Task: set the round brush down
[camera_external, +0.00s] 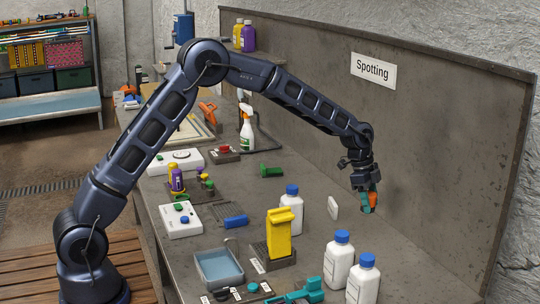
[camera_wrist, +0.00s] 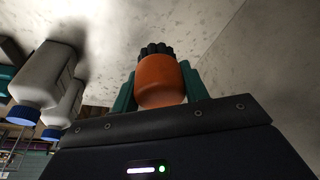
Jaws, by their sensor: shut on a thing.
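My gripper (camera_external: 367,201) hangs pointing down over the right part of the bench, near the back panel. Its teal fingers are shut on the round brush (camera_external: 374,199), which has an orange body. In the wrist view the brush (camera_wrist: 162,80) sits between the two fingers (camera_wrist: 160,88), with its dark ribbed end facing away from the gripper. The brush appears close above the grey bench top (camera_external: 420,248); I cannot tell whether it touches. The fingers hide part of the brush.
White bottles with blue caps (camera_external: 339,262) stand in front of my gripper; bottles also show in the wrist view (camera_wrist: 45,75). A white block (camera_external: 333,208) stands just left. The bench right of the gripper is clear.

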